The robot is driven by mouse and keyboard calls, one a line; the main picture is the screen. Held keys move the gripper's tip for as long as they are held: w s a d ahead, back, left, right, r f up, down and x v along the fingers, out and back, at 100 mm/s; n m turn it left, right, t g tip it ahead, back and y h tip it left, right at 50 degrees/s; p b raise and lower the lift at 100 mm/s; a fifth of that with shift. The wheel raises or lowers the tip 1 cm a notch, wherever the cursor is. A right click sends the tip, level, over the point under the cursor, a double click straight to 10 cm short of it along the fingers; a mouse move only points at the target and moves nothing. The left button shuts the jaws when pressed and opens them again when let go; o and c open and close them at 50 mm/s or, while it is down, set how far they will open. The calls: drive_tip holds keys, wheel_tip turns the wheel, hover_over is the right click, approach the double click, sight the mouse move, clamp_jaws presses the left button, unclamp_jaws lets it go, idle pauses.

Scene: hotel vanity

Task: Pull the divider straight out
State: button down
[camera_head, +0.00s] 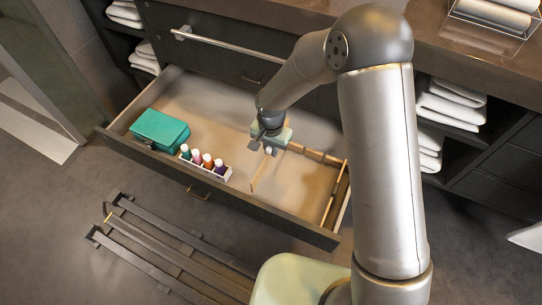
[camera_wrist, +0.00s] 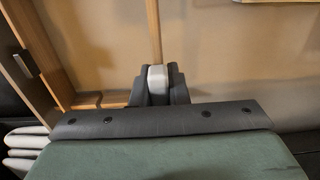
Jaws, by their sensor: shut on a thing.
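The divider (camera_head: 261,174) is a thin light-wood strip inside the open drawer (camera_head: 215,95). In the wrist view the divider (camera_wrist: 155,35) runs straight away from between my fingertips. My gripper (camera_head: 269,150) reaches down into the drawer, right of its middle. In the wrist view my gripper (camera_wrist: 155,88) is shut on the divider's near end, with a pale grey piece between the dark fingers. My gripper hides that end, and I cannot tell whether the divider's lower edge touches the drawer floor.
Other wooden strips (camera_head: 336,195) line the drawer's right end. A teal box (camera_head: 159,130) and a white rack of small bottles (camera_head: 205,163) sit at the left and front. A dark slatted rack (camera_head: 165,250) lies on the floor. The drawer's left-middle floor is clear.

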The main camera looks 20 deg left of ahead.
wheel_tip(320, 180, up, 8)
drive_tip(key=shift+r+p, duration=0.1)
drive_tip(key=shift+p, duration=0.6)
wheel_tip(320, 180, up, 8)
drive_tip(key=p, duration=0.5)
drive_tip(key=shift+f, duration=0.2)
idle(1.0)
drive_tip(key=shift+r, duration=0.2)
idle(0.3)
wheel_tip(320, 180, up, 11)
drive_tip(key=p, duration=0.7)
drive_tip(key=shift+r, duration=0.2)
idle(0.3)
